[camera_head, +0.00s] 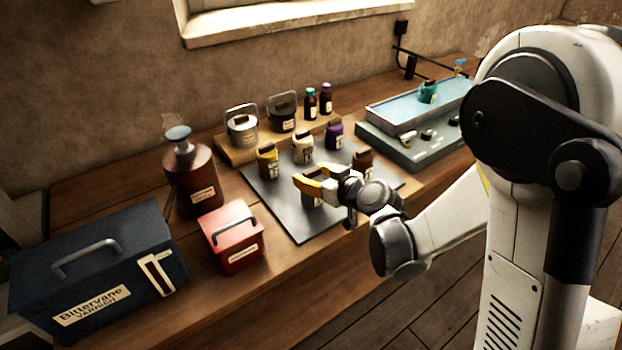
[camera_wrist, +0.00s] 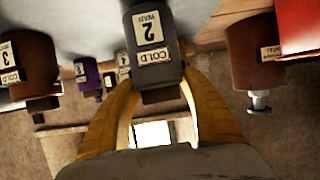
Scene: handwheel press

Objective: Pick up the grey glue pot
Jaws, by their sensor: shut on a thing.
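The grey glue pot (camera_wrist: 157,45) is in the wrist view, upside down there, with white labels reading "2" and "COLD" and a dark cap. My gripper (camera_head: 314,181) has its yellow fingers shut on it, one on each side. In the head view the pot (camera_head: 311,198) is mostly hidden under the fingers, over the front part of the grey mat (camera_head: 281,213). I cannot tell whether it touches the mat.
Yellow (camera_head: 268,161), cream (camera_head: 303,148), purple (camera_head: 334,134) and brown (camera_head: 363,163) pots stand close by on the mat. A red box (camera_head: 232,240) and a brown pump bottle (camera_head: 193,182) stand to the left. A grey-green unit with a blue-topped tray (camera_head: 405,115) stands to the right.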

